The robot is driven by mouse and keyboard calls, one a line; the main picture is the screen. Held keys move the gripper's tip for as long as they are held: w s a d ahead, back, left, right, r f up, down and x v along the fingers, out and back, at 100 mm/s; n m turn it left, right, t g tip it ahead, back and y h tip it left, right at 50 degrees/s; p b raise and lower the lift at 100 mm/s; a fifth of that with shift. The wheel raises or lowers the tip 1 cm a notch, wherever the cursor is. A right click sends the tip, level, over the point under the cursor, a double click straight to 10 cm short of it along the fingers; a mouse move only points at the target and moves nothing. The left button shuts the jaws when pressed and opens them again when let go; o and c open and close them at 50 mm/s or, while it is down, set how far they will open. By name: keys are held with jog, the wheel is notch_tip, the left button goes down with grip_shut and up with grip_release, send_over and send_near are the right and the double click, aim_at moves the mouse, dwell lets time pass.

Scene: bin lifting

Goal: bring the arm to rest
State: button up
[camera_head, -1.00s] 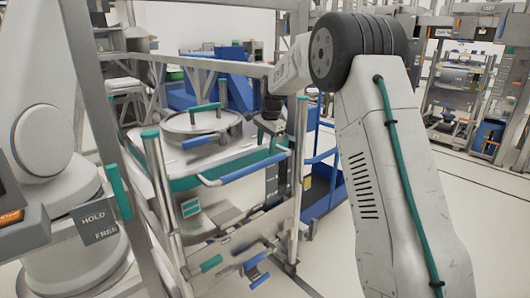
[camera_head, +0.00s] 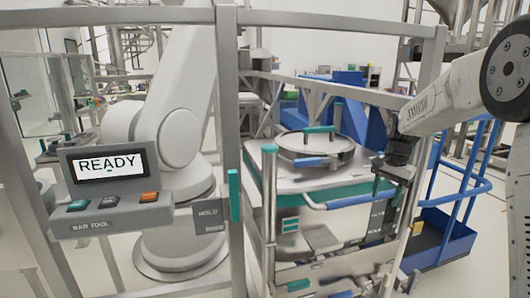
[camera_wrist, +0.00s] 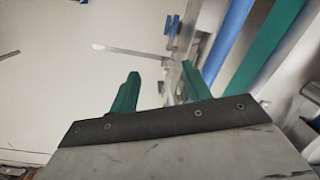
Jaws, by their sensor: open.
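My arm (camera_head: 445,100) reaches in from the right edge of the head view. My gripper (camera_head: 390,172) hangs at its end, by the right side of a cart (camera_head: 270,187) with a green band and blue handle bars. Pale floor (camera_wrist: 60,40) and metal cart parts lie beyond the fingers. A round lidded bin (camera_head: 315,150) with green and blue handles sits on the cart top, left of my gripper.
A grey metal frame (camera_head: 228,130) stands left of the cart. It carries a panel (camera_head: 108,165) reading READY and a HOLD sign (camera_head: 208,213). A large white machine (camera_head: 180,120) is behind it. A blue railed platform (camera_head: 440,235) stands right of the cart.

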jog(key=s+a+r+n, duration=0.2)
jog(key=s+a+n, duration=0.1)
jog(key=s, duration=1.1)
jog(key=s+a+r+n, duration=0.3)
jog(key=s+a, duration=0.1)
jog(key=s, duration=1)
jog(key=s+a+r+n+t, duration=0.1)
jog(key=s+a+n, duration=0.3)
jog(key=s, duration=1)
jog(key=shift+r+h, duration=0.4)
jog(key=shift+r, duration=0.4)
